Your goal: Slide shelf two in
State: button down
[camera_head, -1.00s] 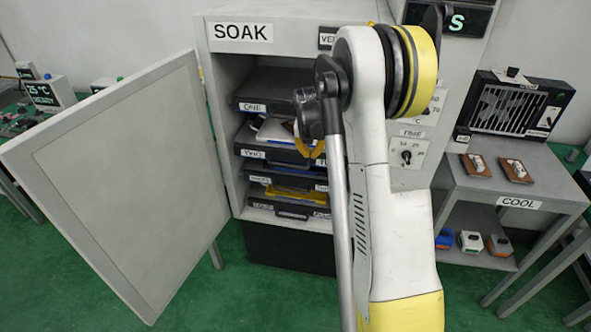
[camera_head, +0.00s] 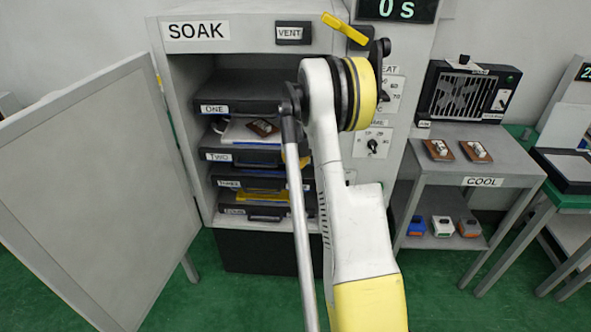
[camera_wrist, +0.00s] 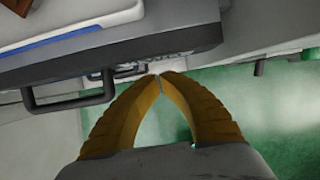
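Shelf two (camera_head: 262,158), a dark tray with a TWO label, sits in the open SOAK cabinet below shelf one (camera_head: 245,108). A white pad (camera_head: 238,131) and a brown board (camera_head: 263,127) lie on it. In the wrist view, a dark tray front (camera_wrist: 150,48) with a bar handle (camera_wrist: 70,101) crosses the upper part, carrying a white thing with a blue stripe; it looks like shelf two. My gripper (camera_wrist: 160,77) has its ochre fingertips together, with nothing seen between them. The tips are at the tray's lower front edge, right of the handle; contact is unclear. My arm hides the gripper in the head view.
The cabinet door (camera_head: 110,190) stands wide open at left. Lower shelves (camera_head: 260,182) lie beneath shelf two. Dials (camera_head: 373,146) are on the panel at right. A COOL table (camera_head: 480,165) with a fan (camera_head: 465,92) stands further right. The green floor in front is clear.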

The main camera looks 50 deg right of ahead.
jog(key=shift+w+d, duration=0.4)
jog(key=shift+d, duration=0.05)
jog(key=shift+w+d, duration=0.95)
jog(key=shift+d, duration=0.15)
jog(key=shift+a, duration=0.1)
